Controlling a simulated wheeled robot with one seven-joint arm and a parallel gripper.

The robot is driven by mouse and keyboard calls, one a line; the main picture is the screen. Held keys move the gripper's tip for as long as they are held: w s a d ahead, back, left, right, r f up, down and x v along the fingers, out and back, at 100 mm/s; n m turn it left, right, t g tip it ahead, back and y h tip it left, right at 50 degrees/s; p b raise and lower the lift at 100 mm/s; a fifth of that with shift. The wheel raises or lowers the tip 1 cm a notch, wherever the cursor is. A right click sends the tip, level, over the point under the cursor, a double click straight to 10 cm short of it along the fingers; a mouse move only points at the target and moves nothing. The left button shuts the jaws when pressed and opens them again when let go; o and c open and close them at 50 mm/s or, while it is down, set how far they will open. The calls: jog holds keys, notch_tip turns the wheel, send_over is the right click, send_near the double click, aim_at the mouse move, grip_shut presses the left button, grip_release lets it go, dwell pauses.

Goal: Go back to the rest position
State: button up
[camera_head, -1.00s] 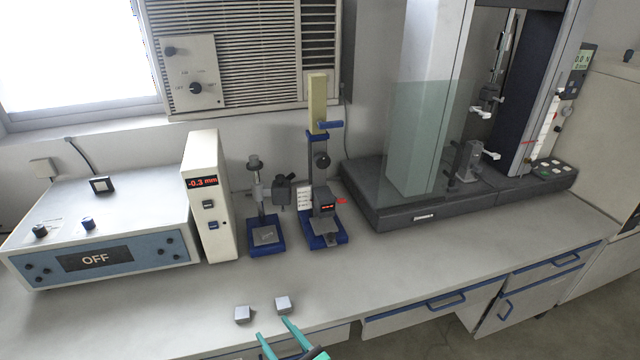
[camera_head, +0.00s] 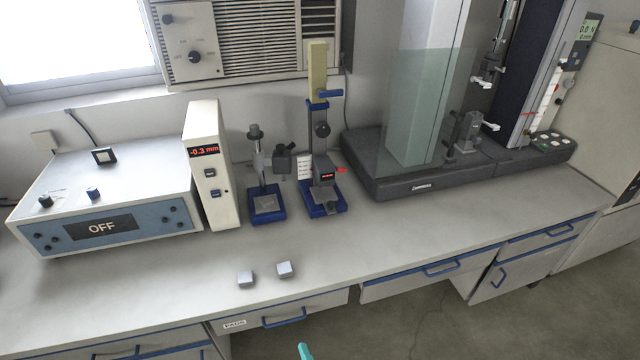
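Only a teal tip of my gripper (camera_head: 305,351) shows, at the bottom edge of the head view, in front of the bench and below its front edge. The rest of my gripper and arm is out of the picture, so I cannot tell whether it is open or shut. Two small light grey blocks, a left one (camera_head: 245,279) and a right one (camera_head: 285,269), lie on the bench top near its front edge, apart from my gripper.
The bench (camera_head: 400,222) carries a control box reading OFF (camera_head: 102,228), a white display unit (camera_head: 206,170), two small blue-based stands (camera_head: 267,204) (camera_head: 322,197) and a large tester (camera_head: 430,186). Drawers with blue handles (camera_head: 284,317) line the front. Open floor (camera_head: 450,320) lies at the lower right.

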jog(key=s+d+n+h, duration=0.35)
jog(key=s+n, duration=0.25)
jog(key=s, duration=0.3)
jog(key=s+d+r+n+t+h, duration=0.1)
jog(key=s+d+r+n, duration=0.1)
jog(key=s+r+n, duration=1.1)
jog(key=s+n, duration=0.1)
jog(key=n, duration=0.1)
jog(key=shift+s+d+n+t, duration=0.2)
jog(key=shift+s+n+t, duration=0.1)
jog(key=shift+s, duration=0.1)
